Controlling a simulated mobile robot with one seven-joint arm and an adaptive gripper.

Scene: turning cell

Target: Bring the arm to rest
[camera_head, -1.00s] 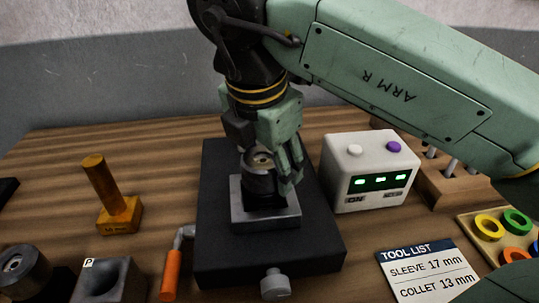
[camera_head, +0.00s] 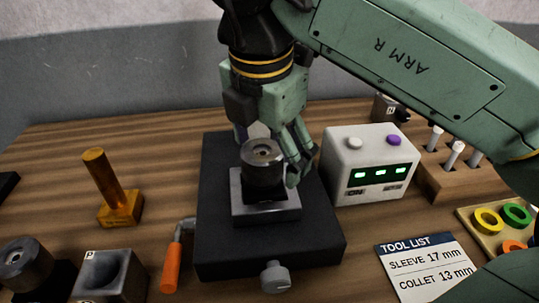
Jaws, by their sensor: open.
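My gripper (camera_head: 277,150) hangs from the green arm above the back of the black machine base (camera_head: 270,255). It is open, with its fingers behind and to the right of a dark round part (camera_head: 263,165). That part has a hole in its top and sits on a grey square block (camera_head: 265,208) on the base. The gripper holds nothing that I can see; its far finger is partly hidden behind the dark part.
A white control box (camera_head: 369,165) with lit green displays stands close right. A wooden rack (camera_head: 446,183) with pins and a tray of coloured rings (camera_head: 468,222) lie further right. An orange-handled crank (camera_head: 171,265), a gold post (camera_head: 105,190) and a grey block (camera_head: 108,277) are left.

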